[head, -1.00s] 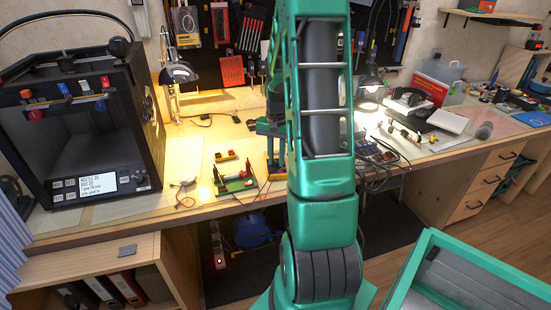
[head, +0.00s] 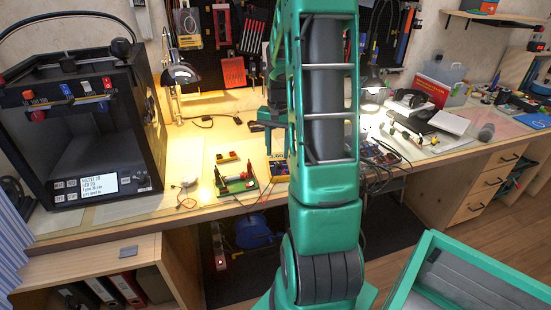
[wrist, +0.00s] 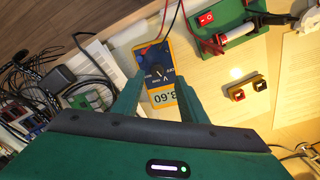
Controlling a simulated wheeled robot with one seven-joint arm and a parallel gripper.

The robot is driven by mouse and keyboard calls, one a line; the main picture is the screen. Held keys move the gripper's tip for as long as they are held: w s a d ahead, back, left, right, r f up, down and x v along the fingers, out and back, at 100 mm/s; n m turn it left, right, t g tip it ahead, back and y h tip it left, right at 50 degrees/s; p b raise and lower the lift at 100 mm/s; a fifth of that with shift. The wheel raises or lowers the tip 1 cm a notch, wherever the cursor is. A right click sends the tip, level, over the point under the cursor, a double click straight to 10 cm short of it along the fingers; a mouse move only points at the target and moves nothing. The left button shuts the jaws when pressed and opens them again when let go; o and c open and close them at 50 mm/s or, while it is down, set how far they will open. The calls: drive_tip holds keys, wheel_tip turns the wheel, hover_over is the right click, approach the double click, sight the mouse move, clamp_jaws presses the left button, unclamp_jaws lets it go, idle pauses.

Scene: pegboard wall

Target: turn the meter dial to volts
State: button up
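The yellow meter (wrist: 167,57) lies on the bench with its display (wrist: 164,97) reading what looks like 3.60, upside down in the wrist view. Its black dial (wrist: 158,74) sits on the dark face; the markings are too small to tell which setting it points to. The meter also shows in the head view (head: 280,168), partly behind my arm. My gripper (wrist: 154,88) is open and empty, its two green fingers apart on either side of the meter's lower part in the picture. In the head view my gripper (head: 268,140) is above the bench, clear of the meter.
A green board (wrist: 228,30) with a red switch and leads lies beside the meter. A small red and yellow connector block (wrist: 243,88) is nearby. Cables and circuit boards (head: 375,150) crowd the bench to the right. A black printer (head: 80,130) stands left.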

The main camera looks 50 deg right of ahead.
sight(277, 163)
wheel_tip(277, 163, up, 6)
drive_tip(key=shift+r, duration=0.25)
idle(0.5)
drive_tip(key=s+a+r+n, duration=0.2)
drive_tip(key=s+a+n, duration=0.1)
drive_tip(key=s+a, duration=0.7)
drive_tip(key=s+a+r+n, duration=0.2)
drive_tip(key=s+a+n, duration=0.1)
drive_tip(key=s+a, duration=0.7)
drive_tip(key=shift+s+a+n, duration=0.2)
drive_tip(key=shift+s+n, duration=0.1)
